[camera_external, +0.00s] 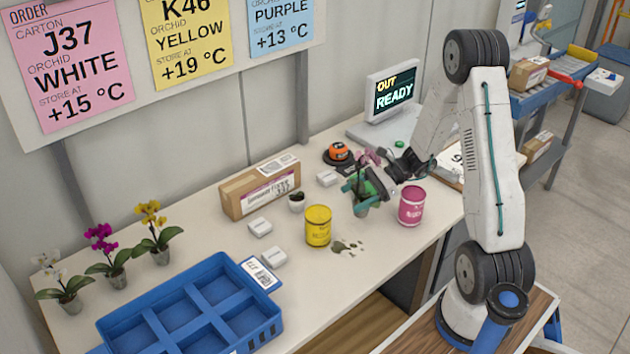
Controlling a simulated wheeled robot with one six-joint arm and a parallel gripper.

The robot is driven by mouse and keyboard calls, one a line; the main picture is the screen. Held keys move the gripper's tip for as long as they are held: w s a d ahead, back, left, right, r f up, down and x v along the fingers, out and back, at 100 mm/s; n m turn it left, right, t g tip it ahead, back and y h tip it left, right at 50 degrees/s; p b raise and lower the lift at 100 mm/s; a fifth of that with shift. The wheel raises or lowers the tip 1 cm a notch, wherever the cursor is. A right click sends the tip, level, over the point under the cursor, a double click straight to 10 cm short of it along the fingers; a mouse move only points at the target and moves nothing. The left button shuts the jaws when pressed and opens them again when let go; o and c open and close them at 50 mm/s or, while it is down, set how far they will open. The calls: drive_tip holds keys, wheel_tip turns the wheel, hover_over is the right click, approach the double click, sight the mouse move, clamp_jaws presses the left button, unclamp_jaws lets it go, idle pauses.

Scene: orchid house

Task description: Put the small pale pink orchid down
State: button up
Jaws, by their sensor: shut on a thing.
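The small pale pink orchid (369,157) is in the middle of the table, right of the yellow can. Its pink flowers show above my gripper (368,187), and its small pot (361,208) shows below. My gripper has green fingers and is shut on the orchid, with the arm reaching in from the right. The fingers hide the middle of the plant. I cannot tell whether the pot touches the table (385,254) or hangs just above it.
A yellow can (318,226) stands close on the left, a pink can (411,206) close on the right. A dark spill (347,247) lies in front. Several orchids (116,267) stand far left.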

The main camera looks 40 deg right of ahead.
drive_tip(key=shift+w+d+f, duration=0.15)
drive_tip(key=shift+w+f, duration=0.7)
drive_tip(key=shift+f, duration=0.1)
drive_tip(key=shift+w+d+f, duration=0.1)
drive_tip(key=shift+w+f, duration=0.7)
drive_tip(key=shift+f, duration=0.1)
drive_tip(key=shift+f, duration=0.15)
drive_tip(key=o, duration=1.1)
drive_tip(key=shift+c, duration=0.2)
drive_tip(key=shift+s+d+r, duration=0.1)
drive_tip(key=shift+d+r, duration=0.15)
drive_tip(key=shift+d, duration=0.05)
drive_tip(key=v, duration=1.1)
drive_tip(key=shift+s+d, duration=0.1)
